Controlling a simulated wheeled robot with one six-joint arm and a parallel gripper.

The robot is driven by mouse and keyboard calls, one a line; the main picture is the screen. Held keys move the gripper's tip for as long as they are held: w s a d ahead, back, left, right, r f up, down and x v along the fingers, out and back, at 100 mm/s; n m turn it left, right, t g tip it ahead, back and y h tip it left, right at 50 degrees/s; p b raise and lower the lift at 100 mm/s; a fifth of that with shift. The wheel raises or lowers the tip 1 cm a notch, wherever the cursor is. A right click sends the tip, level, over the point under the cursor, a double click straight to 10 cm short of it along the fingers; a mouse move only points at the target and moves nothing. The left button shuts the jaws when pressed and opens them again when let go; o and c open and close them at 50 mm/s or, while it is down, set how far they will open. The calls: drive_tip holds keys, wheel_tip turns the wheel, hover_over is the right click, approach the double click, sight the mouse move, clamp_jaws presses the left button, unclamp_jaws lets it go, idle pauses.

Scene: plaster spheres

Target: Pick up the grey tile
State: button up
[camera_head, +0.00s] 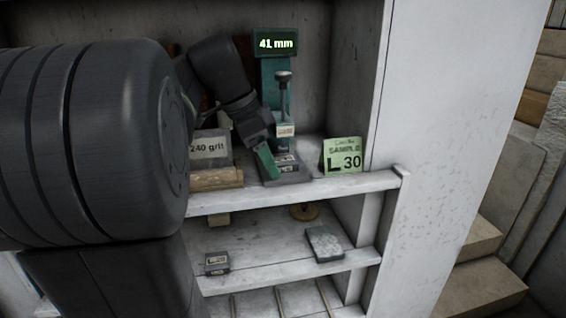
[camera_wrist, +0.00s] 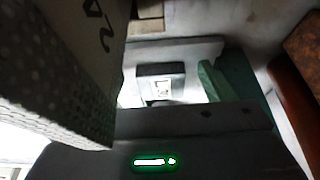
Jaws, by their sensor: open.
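A grey, speckled flat tile (camera_head: 325,243) lies on the middle shelf, near its right end, in the head view. It is low and to the right of my gripper, well apart from it. My gripper (camera_head: 266,160) is at the top shelf, its green fingers pointing down beside the base of a green gauge (camera_head: 275,80). It is open, with nothing seen between the fingers. A green finger also shows in the wrist view (camera_wrist: 213,82). A small dark block with a pale label (camera_head: 287,164) sits at the gauge's base. I cannot tell whether a finger touches it.
The 240 grit block (camera_head: 209,148) stands close left of my gripper, behind a wooden piece (camera_head: 215,179). A green sample card (camera_head: 342,156) leans at right. A small labelled dark block (camera_head: 217,263) and a round brown piece (camera_head: 304,212) are on the middle shelf.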

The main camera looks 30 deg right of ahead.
drive_tip(key=c, duration=1.2)
drive_tip(key=shift+r, duration=0.1)
